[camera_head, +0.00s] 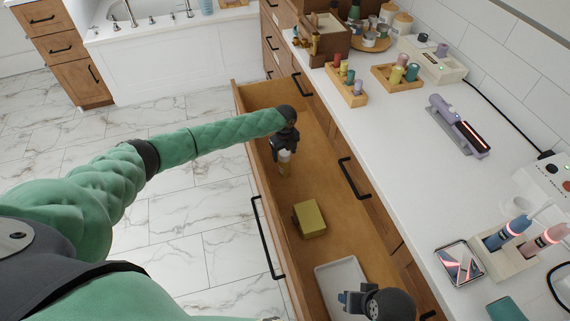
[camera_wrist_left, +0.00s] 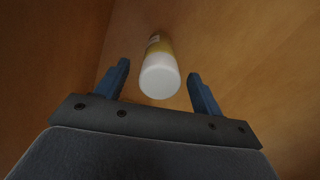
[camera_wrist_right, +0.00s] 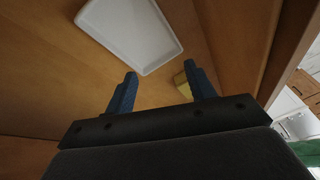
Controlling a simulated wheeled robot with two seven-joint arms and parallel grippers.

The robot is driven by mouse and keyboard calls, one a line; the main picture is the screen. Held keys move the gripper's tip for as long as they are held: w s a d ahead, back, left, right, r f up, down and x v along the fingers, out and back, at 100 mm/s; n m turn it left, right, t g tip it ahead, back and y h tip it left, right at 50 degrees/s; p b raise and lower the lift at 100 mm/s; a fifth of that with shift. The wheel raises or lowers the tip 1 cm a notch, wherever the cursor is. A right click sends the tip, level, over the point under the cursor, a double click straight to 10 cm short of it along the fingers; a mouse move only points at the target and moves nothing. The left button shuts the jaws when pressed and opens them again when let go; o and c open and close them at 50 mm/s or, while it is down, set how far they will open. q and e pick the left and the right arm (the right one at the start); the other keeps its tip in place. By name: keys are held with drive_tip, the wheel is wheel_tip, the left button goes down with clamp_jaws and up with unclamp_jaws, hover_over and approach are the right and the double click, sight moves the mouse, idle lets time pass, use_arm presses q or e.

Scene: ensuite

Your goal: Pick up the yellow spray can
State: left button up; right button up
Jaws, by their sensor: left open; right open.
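The yellow spray can (camera_wrist_left: 158,70) with a white cap shows in the left wrist view, beyond and between the open fingers of my left gripper (camera_wrist_left: 158,85). In the head view the can (camera_head: 284,157) shows inside the open drawer (camera_head: 320,170), right below my left gripper (camera_head: 286,146), which hides part of it. I cannot tell whether the fingers touch it. My right gripper (camera_wrist_right: 160,90) is open and empty over the near end of the drawer; it also shows in the head view (camera_head: 348,299).
A yellow box (camera_head: 310,218) and a white tray (camera_head: 342,286) lie in the drawer. The drawer walls stand close around both grippers. A bathtub (camera_head: 165,60) stands behind.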

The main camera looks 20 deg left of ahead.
sight(285, 161)
use_arm(q)
wheel_tip(285, 161, down, 4)
drive_tip(key=shift+s+d+f+p, duration=0.1)
drive_tip(key=shift+d+p, duration=0.05)
drive_tip(key=shift+p, duration=0.35)
drive_tip(key=shift+f, duration=0.6)
use_arm(e)
drive_tip(key=shift+s+d+r, duration=0.2)
drive_tip(key=shift+d+r, duration=0.25)
drive_tip(key=shift+r, duration=0.05)
drive_tip(key=shift+s+d+r, duration=0.15)
drive_tip(key=shift+d+r, duration=0.3)
use_arm(q)
drive_tip(key=shift+c, duration=0.5)
drive_tip(key=c, duration=1)
